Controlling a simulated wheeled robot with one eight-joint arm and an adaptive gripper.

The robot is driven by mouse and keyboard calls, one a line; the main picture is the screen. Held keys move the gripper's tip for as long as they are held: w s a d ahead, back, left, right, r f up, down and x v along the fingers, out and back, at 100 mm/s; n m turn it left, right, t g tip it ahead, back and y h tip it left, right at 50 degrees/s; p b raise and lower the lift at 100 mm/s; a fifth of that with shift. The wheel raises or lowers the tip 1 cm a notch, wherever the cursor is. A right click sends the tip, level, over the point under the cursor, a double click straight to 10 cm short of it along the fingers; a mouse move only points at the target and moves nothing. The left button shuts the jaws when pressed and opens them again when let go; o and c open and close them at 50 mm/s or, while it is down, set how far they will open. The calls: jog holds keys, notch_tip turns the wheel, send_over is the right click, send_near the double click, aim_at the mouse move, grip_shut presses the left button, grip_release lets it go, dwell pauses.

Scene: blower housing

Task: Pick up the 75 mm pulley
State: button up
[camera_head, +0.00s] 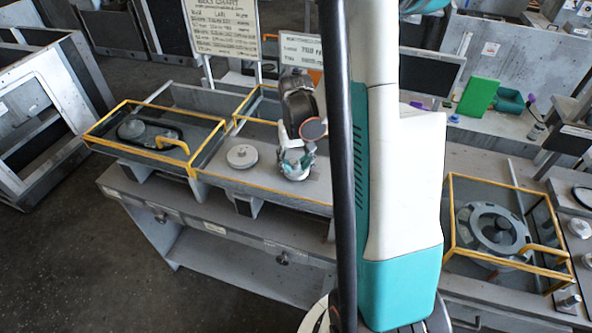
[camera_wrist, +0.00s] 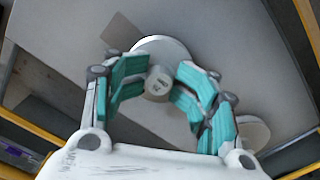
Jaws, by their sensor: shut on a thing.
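In the wrist view my gripper (camera_wrist: 161,79) has its teal fingers closed on the hub of a grey pulley (camera_wrist: 160,50). The pulley is a round disc with a raised hub, and a small marking on the hub is too small to read. In the head view my gripper (camera_head: 293,163) is over the bench, and the held pulley is mostly hidden by it. A second grey pulley (camera_head: 242,156) lies flat on the bench to the left of my gripper. A pale disc, partly behind the right finger, also shows in the wrist view (camera_wrist: 255,131). I cannot tell whether the held pulley touches the bench.
A yellow-edged tray with a housing (camera_head: 148,131) stands left of the pulleys. A yellow-framed fixture with a large round housing (camera_head: 492,228) is at the right. Chart signs (camera_head: 221,27) stand behind. My arm hides the middle of the bench.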

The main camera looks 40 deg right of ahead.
aim_at(296, 162)
jog(key=shift+o, duration=0.4)
jog(key=shift+d, duration=0.1)
jog(key=c, duration=0.4)
jog(key=shift+r, duration=0.1)
jog(key=shift+r+p, duration=0.4)
jog(key=shift+r, duration=0.15)
jog(key=c, duration=0.5)
jog(key=shift+w+r+p, duration=0.1)
jog(key=shift+r+p, duration=0.35)
jog(key=shift+r, duration=0.4)
grip_shut()
jog(key=shift+r+p, duration=1.6)
jog(key=shift+r, duration=0.95)
